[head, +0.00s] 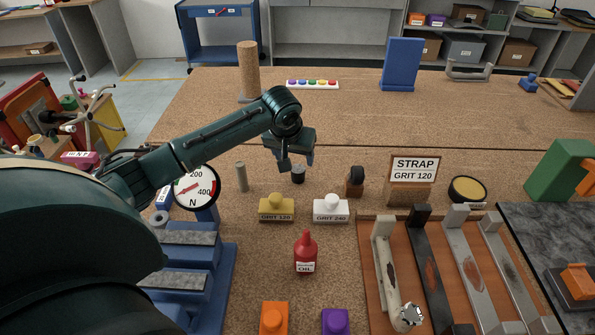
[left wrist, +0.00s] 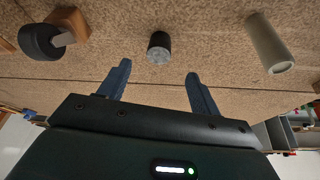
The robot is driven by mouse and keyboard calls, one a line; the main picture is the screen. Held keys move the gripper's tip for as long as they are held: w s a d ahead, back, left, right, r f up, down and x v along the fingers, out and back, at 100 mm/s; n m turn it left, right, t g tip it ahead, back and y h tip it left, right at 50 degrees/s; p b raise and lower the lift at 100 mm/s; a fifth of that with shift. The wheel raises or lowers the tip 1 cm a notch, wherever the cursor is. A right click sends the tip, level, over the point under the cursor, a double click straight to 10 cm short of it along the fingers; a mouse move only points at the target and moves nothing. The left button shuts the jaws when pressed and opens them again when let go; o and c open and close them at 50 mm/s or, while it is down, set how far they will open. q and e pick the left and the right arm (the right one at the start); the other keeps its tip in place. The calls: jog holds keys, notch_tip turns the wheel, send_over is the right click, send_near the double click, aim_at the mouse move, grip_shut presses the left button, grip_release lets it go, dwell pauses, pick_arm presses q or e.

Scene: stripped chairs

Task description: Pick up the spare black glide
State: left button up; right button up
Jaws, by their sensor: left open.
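The black glide (head: 298,176) is a short dark cylinder with a greyish end, standing on the cork-like bench top. In the left wrist view the glide (left wrist: 158,47) lies ahead of the fingers, roughly centred between them. My left gripper (head: 297,162) is open and empty, with its fingers pointing down close to the glide. In the left wrist view its two blue fingers (left wrist: 157,74) are spread apart, and a gap to the glide shows. My right gripper is in neither view.
A grey peg (head: 241,177) stands left of the glide and a black wheel on a wooden block (head: 355,181) stands right. Yellow (head: 276,209) and white (head: 331,209) grit blocks and a red oil bottle (head: 305,254) are in front. The bench behind is mostly clear.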

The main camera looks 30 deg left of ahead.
aim_at(298, 169)
pick_arm(q)
jog(key=shift+p+x, duration=0.4)
jog(key=shift+x, duration=3.6)
jog(key=c, duration=1)
